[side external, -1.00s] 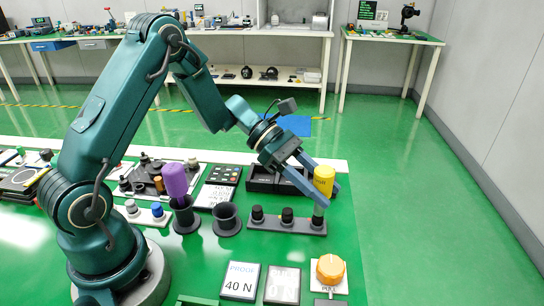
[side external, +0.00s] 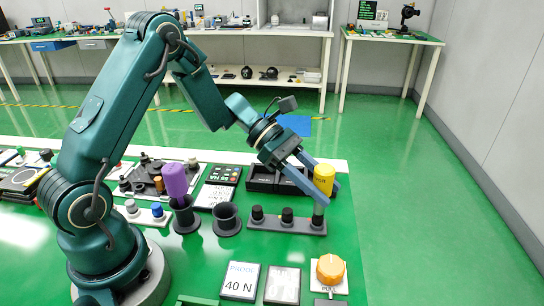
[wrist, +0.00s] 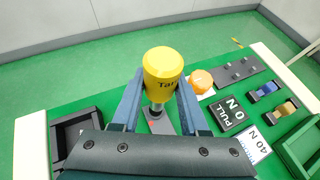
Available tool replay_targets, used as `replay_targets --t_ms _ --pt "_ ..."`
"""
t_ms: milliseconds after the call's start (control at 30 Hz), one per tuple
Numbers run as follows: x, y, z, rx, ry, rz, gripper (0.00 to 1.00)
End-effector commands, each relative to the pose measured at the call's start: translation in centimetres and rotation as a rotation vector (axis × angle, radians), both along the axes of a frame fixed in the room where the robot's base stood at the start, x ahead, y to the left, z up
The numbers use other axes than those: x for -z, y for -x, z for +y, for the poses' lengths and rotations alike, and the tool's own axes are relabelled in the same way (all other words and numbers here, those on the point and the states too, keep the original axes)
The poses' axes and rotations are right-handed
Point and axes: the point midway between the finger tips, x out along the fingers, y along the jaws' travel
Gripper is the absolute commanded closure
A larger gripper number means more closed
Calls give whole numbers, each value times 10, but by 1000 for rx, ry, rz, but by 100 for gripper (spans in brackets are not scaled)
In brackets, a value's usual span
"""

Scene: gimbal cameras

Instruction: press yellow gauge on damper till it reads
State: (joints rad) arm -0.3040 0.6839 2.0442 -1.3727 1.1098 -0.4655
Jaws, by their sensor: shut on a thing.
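The yellow gauge (side external: 324,181) is between the fingers of my gripper (side external: 328,187), which is shut on it. It also shows in the wrist view (wrist: 162,70), with dark lettering on its side that I cannot fully read. Its silver lower part (side external: 318,211) points down at the right end of a grey strip (side external: 262,225) that carries several black dampers (side external: 287,215). The gauge is slightly tilted in the side view. I cannot tell how far the damper under it is pushed in, as it is mostly hidden. No gauge reading is visible.
A purple tool (side external: 175,180) stands in a dark cup, beside an empty cup (side external: 227,219). A 40 N card (side external: 241,281), a second card (side external: 283,286) and an orange knob (side external: 331,269) lie nearer. A black tray (side external: 262,179) is behind. Right of the strip is clear.

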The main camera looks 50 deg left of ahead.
Motion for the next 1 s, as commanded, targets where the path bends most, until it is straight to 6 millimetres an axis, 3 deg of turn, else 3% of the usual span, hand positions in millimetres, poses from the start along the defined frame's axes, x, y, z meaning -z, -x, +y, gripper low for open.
replay_targets --t_ms 600,967,1000 --pt "-49 -1 0 -1 2 -7 100" --pt "-54 0 0 0 3 -5 100" --pt "-54 0 0 0 3 -5 68"
